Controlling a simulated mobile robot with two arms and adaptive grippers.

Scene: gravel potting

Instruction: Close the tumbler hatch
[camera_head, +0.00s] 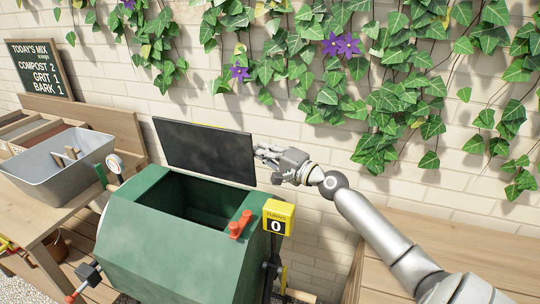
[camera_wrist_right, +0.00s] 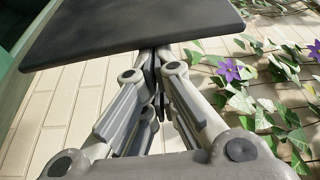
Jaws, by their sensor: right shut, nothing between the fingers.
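The green tumbler (camera_head: 170,240) stands in the middle of the head view with its top opening uncovered. Its dark hatch (camera_head: 205,150) is swung up and stands nearly upright behind the opening. My right gripper (camera_head: 262,152) is shut and empty at the right edge of the hatch, on its wall side. In the right wrist view the shut fingertips (camera_wrist_right: 154,55) are close to the edge of the hatch (camera_wrist_right: 130,28); I cannot tell if they touch it. A red latch (camera_head: 240,224) sits on the tumbler's rim. My left gripper is not in view.
A yellow turns counter (camera_head: 278,217) reading 0 is at the tumbler's right end. A grey tub (camera_head: 65,155) stands on the wooden bench at left. An ivy-covered brick wall (camera_head: 330,130) is close behind the hatch. A wooden bench (camera_head: 480,235) is at right.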

